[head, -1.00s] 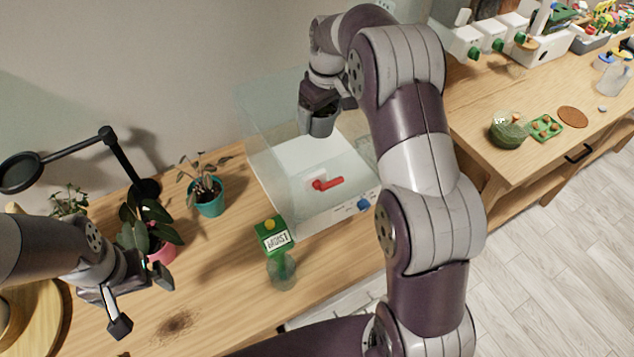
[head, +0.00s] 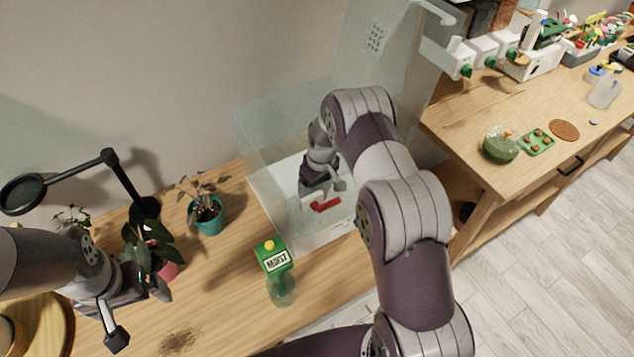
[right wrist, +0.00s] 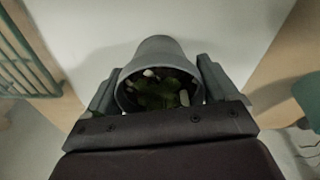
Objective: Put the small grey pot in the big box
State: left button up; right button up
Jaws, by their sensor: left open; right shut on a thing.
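The small grey pot (right wrist: 157,49), with dark soil and green leaves in it, sits between the fingers of my right gripper (right wrist: 158,88) in the right wrist view. The right gripper is shut on it. In the head view my right gripper (head: 318,190) is down inside the big clear box (head: 268,180), and the pot is mostly hidden by the gripper and arm. I cannot tell whether the pot touches the box floor. A red handle-shaped thing (head: 326,206) shows beside the gripper. My left gripper (head: 140,312) is open and empty at the lower left, over the table.
A teal pot with a plant (head: 209,222) stands left of the box. A green "MOIST" meter (head: 274,256) is in front of it. A pink pot (head: 170,270), a black magnifier stand (head: 130,190) and a soil patch (head: 180,340) are near my left gripper.

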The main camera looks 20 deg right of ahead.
jog(key=shift+f, duration=0.2)
jog(key=o, duration=0.9)
jog(key=shift+o, duration=0.2)
jog(key=shift+r, duration=0.6)
jog(key=r+b, duration=0.1)
jog(key=r, duration=0.2)
jog(key=r+b, duration=0.1)
jog(key=r, duration=0.2)
jog(key=s+r+b, duration=0.1)
jog(key=r, duration=0.2)
jog(key=shift+s+d+r, duration=0.1)
jog(key=shift+d+r, duration=0.1)
jog(key=shift+r, duration=0.2)
jog(key=shift+s+r, duration=0.1)
jog(key=shift+r, duration=0.6)
